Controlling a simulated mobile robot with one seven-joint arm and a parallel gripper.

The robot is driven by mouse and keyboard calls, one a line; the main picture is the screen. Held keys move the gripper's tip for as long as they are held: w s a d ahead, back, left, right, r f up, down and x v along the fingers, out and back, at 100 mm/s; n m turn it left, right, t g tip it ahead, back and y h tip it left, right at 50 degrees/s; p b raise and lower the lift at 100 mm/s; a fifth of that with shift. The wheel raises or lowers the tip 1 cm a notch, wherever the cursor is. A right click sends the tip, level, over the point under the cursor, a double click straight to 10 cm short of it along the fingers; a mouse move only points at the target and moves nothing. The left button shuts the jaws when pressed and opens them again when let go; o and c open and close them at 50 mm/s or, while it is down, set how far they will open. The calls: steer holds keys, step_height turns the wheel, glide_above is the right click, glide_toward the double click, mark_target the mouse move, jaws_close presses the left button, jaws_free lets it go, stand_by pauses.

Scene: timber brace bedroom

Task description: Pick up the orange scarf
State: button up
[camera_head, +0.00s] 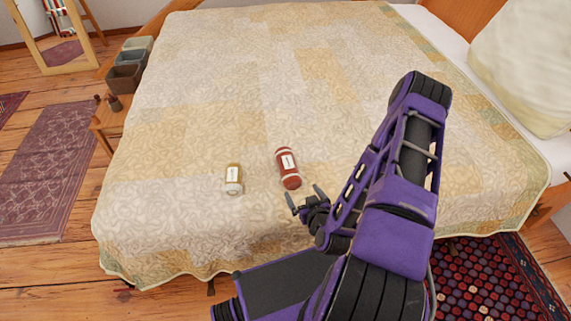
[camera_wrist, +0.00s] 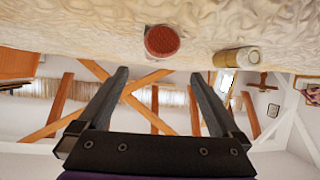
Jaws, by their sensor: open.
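I see no orange scarf in either view. A red cylinder with a white label (camera_head: 288,168) lies on the bed's quilt (camera_head: 215,100). A smaller gold and white jar (camera_head: 233,178) lies to its left. My gripper (camera_head: 304,196) is open and empty at the near side of the bed, just below and right of the red cylinder. In the wrist view, my gripper's fingers (camera_wrist: 158,73) are spread with nothing between them. The red cylinder's round end (camera_wrist: 162,41) and the jar (camera_wrist: 237,60) show at the top of that view.
Several small bins (camera_head: 124,78) stand at the bed's left, by a small wooden table (camera_head: 106,120). A pillow (camera_head: 525,65) is at the right. A standing mirror (camera_head: 60,52) is at the upper left. Rugs (camera_head: 60,170) lie on the wood floor. Most of the quilt is clear.

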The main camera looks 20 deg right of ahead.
steer(key=m, duration=0.1)
glide_toward(289, 168)
steer(key=shift+h, duration=0.3)
steer(key=x, duration=0.3)
steer(key=f+x, duration=0.1)
steer(key=x, duration=0.2)
steer(key=shift+s, duration=0.15)
steer(key=shift+b+x, duration=0.3)
steer(key=shift+x, duration=2.4)
steer(key=shift+a, duration=0.15)
steer(key=c, duration=1.2)
steer(key=shift+c, duration=0.5)
steer(key=shift+r, duration=0.15)
